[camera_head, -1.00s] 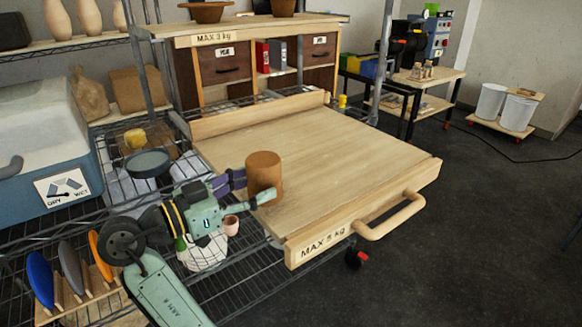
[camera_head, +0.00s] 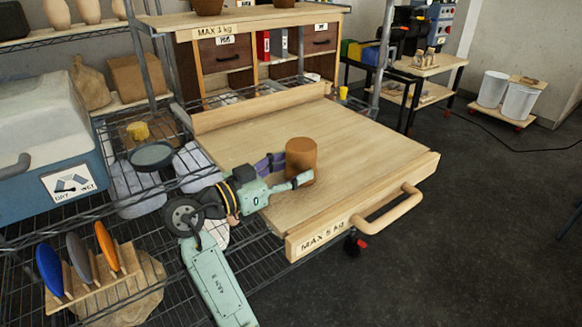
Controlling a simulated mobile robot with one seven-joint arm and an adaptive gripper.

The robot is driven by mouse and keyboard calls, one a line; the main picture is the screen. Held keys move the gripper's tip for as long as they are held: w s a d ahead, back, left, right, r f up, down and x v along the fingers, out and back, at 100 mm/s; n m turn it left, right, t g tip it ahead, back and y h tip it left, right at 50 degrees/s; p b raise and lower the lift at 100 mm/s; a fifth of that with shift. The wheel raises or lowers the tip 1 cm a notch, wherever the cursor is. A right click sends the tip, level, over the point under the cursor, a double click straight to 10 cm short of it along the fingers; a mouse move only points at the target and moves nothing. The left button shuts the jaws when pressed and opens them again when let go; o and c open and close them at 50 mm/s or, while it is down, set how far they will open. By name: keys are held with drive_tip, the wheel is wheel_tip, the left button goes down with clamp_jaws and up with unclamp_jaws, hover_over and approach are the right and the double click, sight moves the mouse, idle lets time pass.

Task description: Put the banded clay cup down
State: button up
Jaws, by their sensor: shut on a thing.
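The clay cup (camera_head: 301,153) is a brown, upright cylinder; I cannot clearly make out a band on it. My gripper (camera_head: 297,169) is shut on the cup from its left side, with one purple finger behind and one pale green finger in front. The cup is over the pale wooden pull-out board (camera_head: 370,155), left of its middle. Whether its base touches the board or hangs just above is hard to tell, since the finger hides part of its lower edge.
The board is otherwise bare, with a raised back ledge (camera_head: 260,108) and a front handle (camera_head: 388,212). Left are a wire shelf with a dark round dish (camera_head: 152,155), a small yellow cup (camera_head: 138,131), and a rack of coloured discs (camera_head: 105,244). Dark floor lies right.

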drive_tip(key=shift+f, duration=0.2)
drive_tip(key=o, duration=1.5)
drive_tip(key=shift+o, duration=0.2)
drive_tip(key=shift+r, duration=0.15)
drive_tip(key=shift+r+p, duration=0.25)
drive_tip(key=shift+p, duration=0.05)
drive_tip(key=b+v, duration=0.3)
drive_tip(key=v, duration=0.9)
drive_tip(key=shift+f, duration=0.2)
